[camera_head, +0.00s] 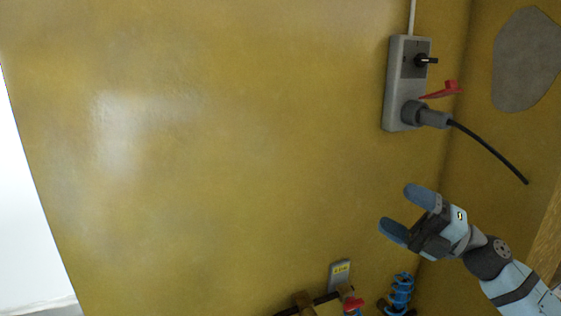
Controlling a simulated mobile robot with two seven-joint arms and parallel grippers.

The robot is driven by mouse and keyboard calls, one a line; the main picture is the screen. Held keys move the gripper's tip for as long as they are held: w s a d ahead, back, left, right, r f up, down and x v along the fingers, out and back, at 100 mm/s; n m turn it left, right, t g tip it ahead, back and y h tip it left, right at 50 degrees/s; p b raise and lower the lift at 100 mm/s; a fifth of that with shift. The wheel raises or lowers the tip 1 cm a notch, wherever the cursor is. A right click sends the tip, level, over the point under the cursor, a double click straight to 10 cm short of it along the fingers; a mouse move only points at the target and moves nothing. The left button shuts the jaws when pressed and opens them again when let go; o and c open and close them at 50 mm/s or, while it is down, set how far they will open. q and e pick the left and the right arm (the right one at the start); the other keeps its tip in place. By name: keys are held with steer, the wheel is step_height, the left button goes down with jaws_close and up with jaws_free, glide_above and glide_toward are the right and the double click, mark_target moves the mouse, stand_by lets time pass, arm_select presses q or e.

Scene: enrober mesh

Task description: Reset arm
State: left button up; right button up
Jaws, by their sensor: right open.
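My right gripper (399,212) shows at the lower right in the head view. Its two blue-grey fingers are spread apart and point up and left toward the yellow wall. Nothing is between them. My right arm comes in from the lower right corner. The gripper is below the grey wall box and apart from it in the picture. My left gripper is not in view.
A grey switch box (394,85) with a black knob (424,60), red lever (443,90) and plugged-in grey connector (428,115) is on the yellow wall (220,150). A black cable (490,152) hangs from the connector.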

steer(key=s+f+m+t+h, duration=0.2)
steer(key=f+m+t+h, duration=0.35)
steer(key=f+m, duration=0.65)
steer(key=s+f+m+t+h, duration=0.3)
steer(key=f+m+t+h, duration=0.3)
steer(key=f+m, duration=0.7)
steer(key=s+a+f+m+g+h, duration=0.1)
steer(key=s+f+m+g+h, duration=0.2)
steer(key=s+f, duration=0.6)
steer(key=s+f+m+g+h, duration=0.3)
steer(key=s+f+g, duration=0.3)
steer(key=s+f, duration=0.4)
step_height(320, 180, down, 5)
steer(key=shift+s+a+r, duration=0.15)
steer(key=shift+a, duration=0.2)
